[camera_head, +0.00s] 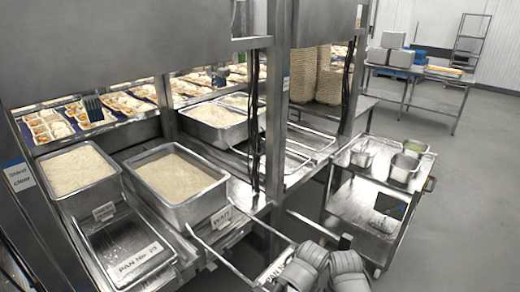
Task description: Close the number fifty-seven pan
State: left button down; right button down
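Two deep steel pans of pale rice stand side by side at the left, both uncovered. The left pan (98,199) has a small tag, and a flat steel lid (122,240) marked "PAN Nr. 23" lies in front of it. The middle pan (183,211) has a tag (221,217) too small to read, with open rails (216,257) in front. A label starting "PAN" (275,268) shows at bottom centre, its number hidden by my grey ribbed arm parts. I cannot read fifty-seven on any label. I cannot make out any gripper fingers among these parts.
Another rice pan (218,133) stands farther back beside empty rails (305,147). A steel trolley (345,195) with small containers stands at the right. Upright posts (277,110) rise between the bays. Filled meal trays line the back. The floor at right is clear.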

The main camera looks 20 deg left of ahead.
aim_at(187, 190)
jog(key=u, duration=1.25)
jog(key=i+j, duration=0.1)
jog(key=i, duration=0.4)
jog(key=i+j+z, duration=0.15)
jog(key=i, duration=0.35)
